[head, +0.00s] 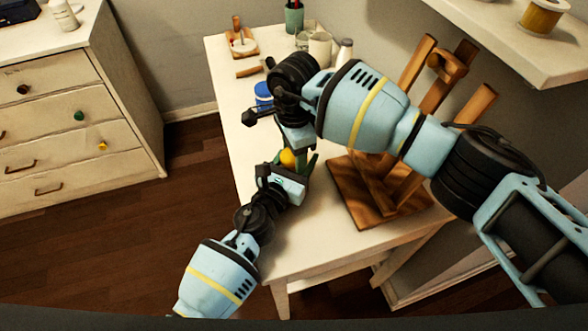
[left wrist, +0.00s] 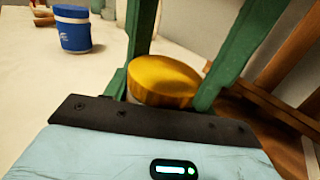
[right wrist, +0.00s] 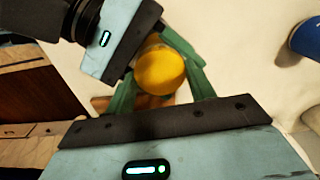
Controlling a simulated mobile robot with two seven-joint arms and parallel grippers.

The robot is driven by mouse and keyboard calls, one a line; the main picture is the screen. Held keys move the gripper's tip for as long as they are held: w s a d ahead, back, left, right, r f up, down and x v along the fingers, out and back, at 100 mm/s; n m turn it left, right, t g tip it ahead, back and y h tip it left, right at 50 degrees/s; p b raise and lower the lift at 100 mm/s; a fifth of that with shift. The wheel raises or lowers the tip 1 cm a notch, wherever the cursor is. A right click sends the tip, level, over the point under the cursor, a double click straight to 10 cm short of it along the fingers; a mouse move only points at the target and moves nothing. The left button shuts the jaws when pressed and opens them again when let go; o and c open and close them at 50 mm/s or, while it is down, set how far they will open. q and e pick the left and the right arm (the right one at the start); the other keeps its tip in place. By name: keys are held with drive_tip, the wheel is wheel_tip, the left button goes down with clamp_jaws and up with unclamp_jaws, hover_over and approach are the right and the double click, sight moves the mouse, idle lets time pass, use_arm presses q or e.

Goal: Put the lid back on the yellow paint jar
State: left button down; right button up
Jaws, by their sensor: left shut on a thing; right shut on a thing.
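The yellow paint jar and its lid show as one yellow shape (head: 288,158) near the table's front left edge. In the left wrist view the ridged yellow lid (left wrist: 163,80) sits between green fingers. In the right wrist view its round yellow top (right wrist: 160,70) shows. My left gripper (head: 290,172) is shut on the jar from the front, low down. My right gripper (head: 298,150) is above, shut on the lid. Most of the jar body is hidden by the grippers, and I cannot tell whether the lid is seated flat.
A blue paint jar (head: 263,93) stands behind the grippers; it also shows in the left wrist view (left wrist: 74,30). A wooden easel (head: 350,196) stands close on the right. Cups (head: 319,47) and a wooden tray (head: 254,48) are at the back. A drawer chest (head: 75,110) is at left.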

drive_tip(key=o, duration=1.1)
drive_tip(key=shift+r, duration=0.1)
drive_tip(key=shift+r, duration=2.15)
drive_tip(key=shift+c, duration=0.5)
drive_tip(key=shift+r+n, duration=0.3)
drive_tip(key=shift+r, duration=0.1)
drive_tip(key=shift+r+n, duration=1.35)
drive_tip(key=shift+n, duration=0.15)
